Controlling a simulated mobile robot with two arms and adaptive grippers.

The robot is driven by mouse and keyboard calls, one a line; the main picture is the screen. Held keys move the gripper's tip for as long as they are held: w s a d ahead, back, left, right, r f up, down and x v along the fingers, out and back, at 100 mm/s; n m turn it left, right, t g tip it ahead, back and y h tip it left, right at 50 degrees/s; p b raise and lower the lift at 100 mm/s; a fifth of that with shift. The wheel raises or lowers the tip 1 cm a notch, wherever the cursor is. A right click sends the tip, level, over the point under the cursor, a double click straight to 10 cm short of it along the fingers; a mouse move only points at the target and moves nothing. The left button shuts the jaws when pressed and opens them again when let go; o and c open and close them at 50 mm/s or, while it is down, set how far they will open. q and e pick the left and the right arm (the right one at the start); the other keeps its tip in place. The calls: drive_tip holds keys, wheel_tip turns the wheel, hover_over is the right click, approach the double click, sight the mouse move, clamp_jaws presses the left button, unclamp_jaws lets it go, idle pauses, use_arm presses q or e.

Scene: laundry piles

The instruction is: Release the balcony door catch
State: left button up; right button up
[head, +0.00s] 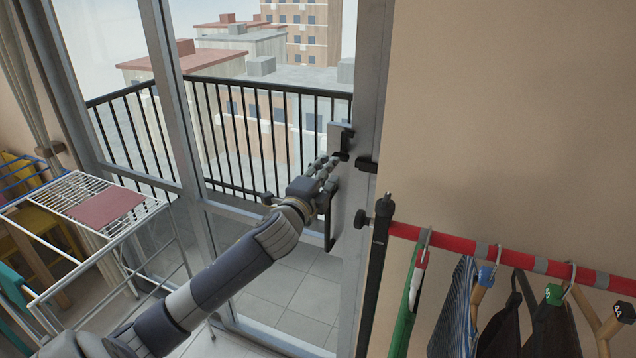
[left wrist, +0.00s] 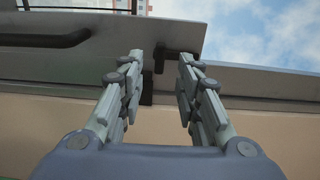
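The balcony door (head: 345,215) has a metal frame with glass. On it is the catch, a grey plate (head: 338,134) with a small black lever (head: 341,156), above a long black pull handle (head: 330,228). My left gripper (head: 329,163) is at the catch, its fingertips just below and left of the lever. In the left wrist view my left gripper (left wrist: 161,60) is open, with a finger on either side. A dark lever (left wrist: 178,55) shows between and just beyond the fingertips; I cannot tell whether they touch it. My right gripper is not in view.
A black bracket (head: 367,164) sits on the jamb right of the catch. A red rail (head: 460,243) with hung clothes stands at the right. A white drying rack (head: 95,205) with a red cloth (head: 106,209) stands at the left. A balcony railing (head: 270,135) shows through the glass.

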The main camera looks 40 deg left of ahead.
use_arm(q)
drive_tip(key=shift+v, duration=2.5)
